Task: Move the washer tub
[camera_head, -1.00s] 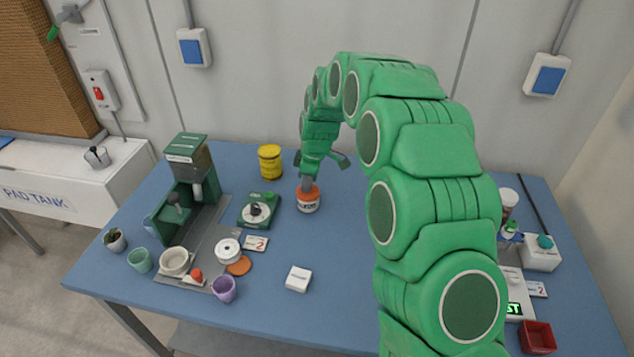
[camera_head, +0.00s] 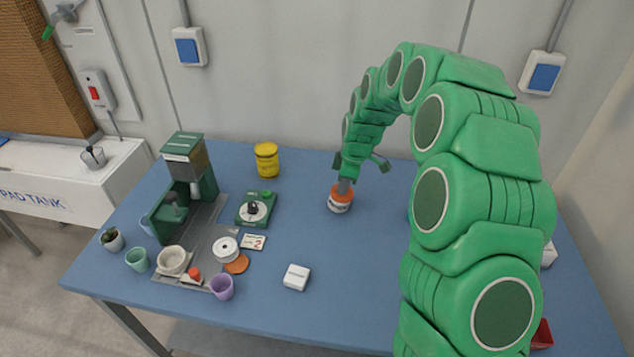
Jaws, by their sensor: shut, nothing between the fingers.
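A small round tub with an orange top and a white, labelled side (camera_head: 340,199) stands upright on the blue table, right of centre. Its label is too small to read, so I cannot confirm that it is the washer tub. My gripper (camera_head: 344,186) points down at this tub, with its grey fingertips shut at the tub's top or far side. I cannot tell whether they touch its lid or its wall. A yellow tub (camera_head: 266,160) stands upright at the back, to the left of my gripper.
A green machine (camera_head: 188,180), a green dial device (camera_head: 257,208), cups and a white spool (camera_head: 226,248) crowd the left side. A small white box (camera_head: 296,277) lies in front. The table between box and tub is clear. My arm hides most of the right side.

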